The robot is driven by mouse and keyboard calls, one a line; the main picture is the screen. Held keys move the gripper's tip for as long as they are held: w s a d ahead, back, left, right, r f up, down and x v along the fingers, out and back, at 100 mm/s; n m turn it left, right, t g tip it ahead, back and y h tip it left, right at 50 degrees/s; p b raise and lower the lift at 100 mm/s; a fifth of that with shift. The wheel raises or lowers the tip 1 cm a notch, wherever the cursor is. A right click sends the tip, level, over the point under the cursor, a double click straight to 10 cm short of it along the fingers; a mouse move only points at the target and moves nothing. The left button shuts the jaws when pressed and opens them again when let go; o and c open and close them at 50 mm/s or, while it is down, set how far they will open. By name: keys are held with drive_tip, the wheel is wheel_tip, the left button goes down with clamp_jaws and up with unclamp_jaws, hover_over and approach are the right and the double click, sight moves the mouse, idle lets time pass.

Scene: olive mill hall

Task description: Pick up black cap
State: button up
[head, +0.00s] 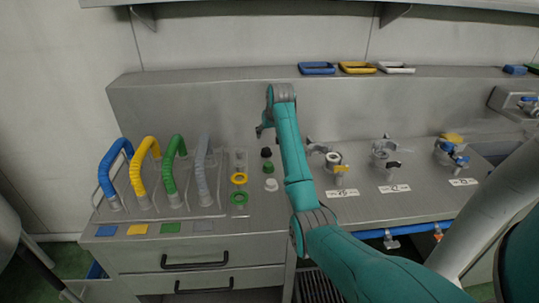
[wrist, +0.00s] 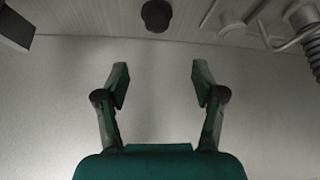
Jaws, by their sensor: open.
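The black cap (head: 266,153) is small and dark, and stands on the metal counter just left of my arm in the head view. A dark round piece that looks like the black cap (wrist: 156,15) shows at the top of the wrist view, beyond the fingertips and roughly in line with the gap between them. My gripper (wrist: 160,76) is open, with nothing between its two fingers. In the head view my gripper (head: 262,130) is small, partly hidden by the arm, and above and behind the cap.
A green piece (head: 268,167) and a white cap (head: 271,185) stand in front of the black cap. Yellow (head: 239,178) and green (head: 239,198) rings lie to the left, beside coloured hoses (head: 174,160). Valves (head: 334,160) stand to the right. A back panel (head: 200,105) rises behind.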

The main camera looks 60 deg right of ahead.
hover_over(266, 149)
drive_tip(key=s+a, duration=0.1)
drive_tip(key=s, duration=0.1)
wheel_tip(266, 149, down, 5)
drive_tip(key=shift+s+a+r, duration=0.1)
drive_tip(key=shift+s+a, duration=0.05)
drive_tip(key=shift+s+a+f+x, duration=0.1)
drive_tip(key=shift+a+x, duration=0.05)
drive_tip(key=shift+x, duration=1.25)
drive_tip(key=shift+s+a+f+x, duration=0.1)
drive_tip(key=shift+a+x, duration=0.1)
drive_tip(key=shift+x, duration=1.2)
drive_tip(key=c, duration=1.2)
